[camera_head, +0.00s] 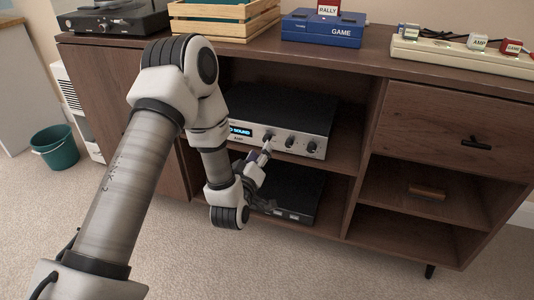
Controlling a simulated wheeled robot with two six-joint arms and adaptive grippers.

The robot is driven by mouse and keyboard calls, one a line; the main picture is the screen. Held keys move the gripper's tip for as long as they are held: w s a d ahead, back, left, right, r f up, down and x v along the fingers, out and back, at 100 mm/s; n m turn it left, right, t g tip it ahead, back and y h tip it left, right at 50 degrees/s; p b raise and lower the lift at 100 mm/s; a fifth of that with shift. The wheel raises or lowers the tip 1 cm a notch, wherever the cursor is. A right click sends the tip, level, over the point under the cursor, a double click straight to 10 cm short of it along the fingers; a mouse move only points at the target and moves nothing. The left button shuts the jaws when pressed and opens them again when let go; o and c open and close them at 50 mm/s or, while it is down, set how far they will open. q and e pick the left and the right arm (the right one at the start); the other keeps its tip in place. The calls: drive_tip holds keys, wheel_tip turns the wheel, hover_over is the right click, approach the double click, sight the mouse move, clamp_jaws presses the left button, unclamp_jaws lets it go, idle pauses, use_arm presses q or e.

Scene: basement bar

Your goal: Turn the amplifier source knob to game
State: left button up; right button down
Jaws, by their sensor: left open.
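The silver-fronted amplifier (300,110) sits on the upper open shelf of the wooden cabinet. Its front has a lit blue display (240,131) reading partly "SOUND", with "AMP" below it. To the right are a left knob (269,135), a middle knob (290,141) and a right knob (311,146). My left gripper (266,148) is open, its tips just in front of and below the left knob. I cannot tell whether they touch it. My left arm hides the amplifier's left end. My right gripper is not in view.
A dark box (290,190) lies on the shelf below. A blue game console (322,28), a wooden crate (223,20), a turntable (114,17) and a power strip (450,52) stand on the cabinet top (365,60). A teal bin (55,147) stands left on clear carpet.

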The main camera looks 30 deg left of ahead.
sight(266, 141)
use_arm(q)
drive_tip(key=b+x, duration=0.1)
drive_tip(key=x, duration=0.3)
drive_tip(key=shift+w+a+f, duration=0.1)
drive_tip(key=shift+w+f, duration=0.05)
drive_tip(key=shift+w, duration=0.2)
drive_tip(key=shift+w+a, duration=0.1)
drive_tip(key=shift+w, duration=0.2)
clamp_jaws()
drive_tip(key=m+p, duration=0.3)
drive_tip(key=shift+r+m, duration=0.3)
drive_tip(key=m+p, duration=0.4)
drive_tip(key=shift+m+p, duration=0.35)
drive_tip(key=shift+m, duration=0.05)
drive_tip(key=shift+f+m+t+p, duration=0.1)
drive_tip(key=shift+m+t+p, duration=0.1)
drive_tip(key=shift+m+p, duration=0.75)
drive_tip(key=shift+f+m+t+p, duration=0.2)
drive_tip(key=shift+m+p, duration=0.5)
drive_tip(key=shift+m, duration=0.35)
